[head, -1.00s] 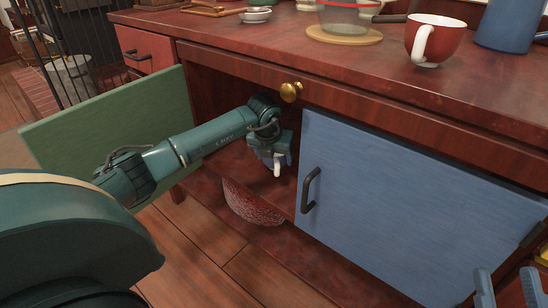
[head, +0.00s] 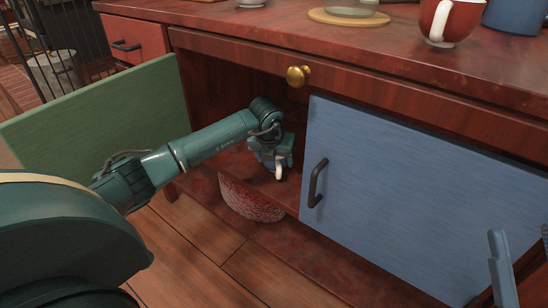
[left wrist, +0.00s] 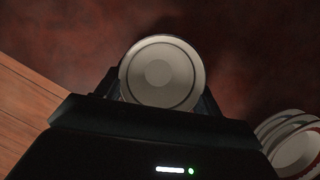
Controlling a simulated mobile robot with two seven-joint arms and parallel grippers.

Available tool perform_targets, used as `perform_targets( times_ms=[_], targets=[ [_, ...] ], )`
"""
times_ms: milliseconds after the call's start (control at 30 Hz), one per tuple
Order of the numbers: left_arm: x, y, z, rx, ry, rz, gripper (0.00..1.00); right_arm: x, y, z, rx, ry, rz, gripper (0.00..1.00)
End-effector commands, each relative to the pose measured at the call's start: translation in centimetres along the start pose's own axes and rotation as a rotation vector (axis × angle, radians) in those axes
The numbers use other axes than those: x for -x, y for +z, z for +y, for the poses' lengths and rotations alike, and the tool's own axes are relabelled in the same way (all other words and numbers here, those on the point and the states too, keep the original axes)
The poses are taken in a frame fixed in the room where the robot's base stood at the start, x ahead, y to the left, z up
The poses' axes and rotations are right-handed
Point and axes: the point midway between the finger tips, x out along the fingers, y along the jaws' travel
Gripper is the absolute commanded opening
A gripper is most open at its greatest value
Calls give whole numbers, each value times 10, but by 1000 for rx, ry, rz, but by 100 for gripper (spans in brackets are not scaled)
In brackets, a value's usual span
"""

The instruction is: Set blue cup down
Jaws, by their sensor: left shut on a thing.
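My left gripper (head: 272,160) is inside the open cupboard, low over its floor. It is shut on a cup, which looks blue-grey outside with a white handle (head: 280,168) in the head view. The left wrist view shows the cup's pale round inside (left wrist: 160,73) between the fingers. I cannot tell whether its base touches the cupboard floor (left wrist: 75,45). My right gripper (head: 521,240) is at the lower right edge, its fingers apart and empty, partly cut off.
A green door (head: 90,120) stands open at left. A blue door (head: 400,190) with a dark handle bounds the opening at right. A red textured bowl (head: 250,198) is below. Stacked white bowls (left wrist: 293,145) are near the cup. A red mug (head: 447,20) stands on the counter.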

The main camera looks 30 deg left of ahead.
Motion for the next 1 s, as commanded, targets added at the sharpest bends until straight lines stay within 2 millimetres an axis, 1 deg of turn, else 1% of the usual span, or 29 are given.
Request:
perform_targets(
  times_ms=[33,67,300,533,633,700,767,900,1000],
  targets=[
    [-2,-1,0,0,0,0,40,1,1,0,1,0,3,36],
    [-2,-1,0,0,0,0,68,0,0,0,3,0,6,36],
    [-2,-1,0,0,0,1,88,0,-1,0,3,0,6,36],
    [-1,0,0,0,0,0,88,0,-1,0,3,0,6,36],
    [4,1,0,0,0,0,88,-2,-3,1,0,0,4,36],
    [13,2,0,0,0,-1,88,-4,-4,2,-9,1,-9,36],
    [24,3,0,-1,0,-2,88,3,7,-2,-51,11,-79,36],
    [58,4,0,-2,0,-3,88,13,20,-10,-132,25,-206,36],
    [62,-20,1,-5,3,3,88,20,26,-15,-171,31,-267,36]
  ],
)
